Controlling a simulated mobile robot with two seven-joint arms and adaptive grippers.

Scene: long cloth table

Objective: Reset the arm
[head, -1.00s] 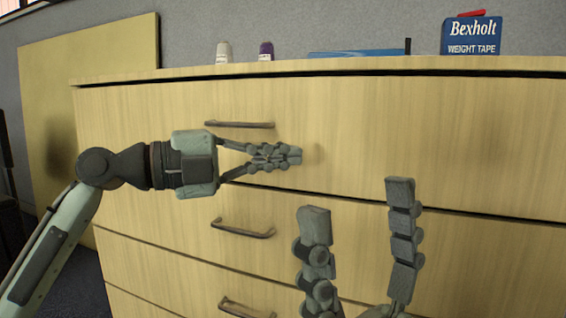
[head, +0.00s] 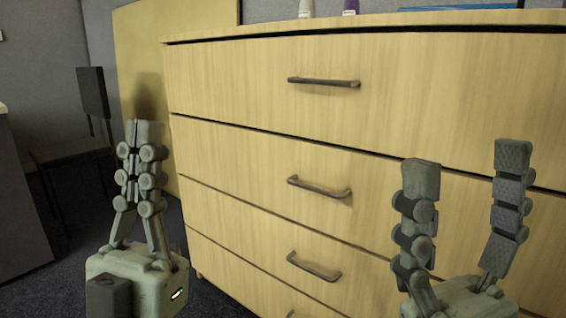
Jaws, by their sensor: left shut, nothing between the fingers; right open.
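My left gripper (head: 145,136) is at the lower left of the head view, pointing up. Its fingers are shut together with nothing between them. It is in front of the dresser's left edge and the floor beside it, apart from the handles. My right gripper (head: 466,165) is at the lower right, also pointing up. Its fingers are spread wide and empty, in front of the drawer fronts. The arm links behind both grippers are mostly out of view.
A wooden dresser (head: 245,85) with several closed drawers fills the middle and right. Its dark handles, such as the top one (head: 323,82), stick out. A dark chair (head: 93,92) and a grey cabinet (head: 18,200) stand left. Small bottles (head: 306,9) stand on the dresser top.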

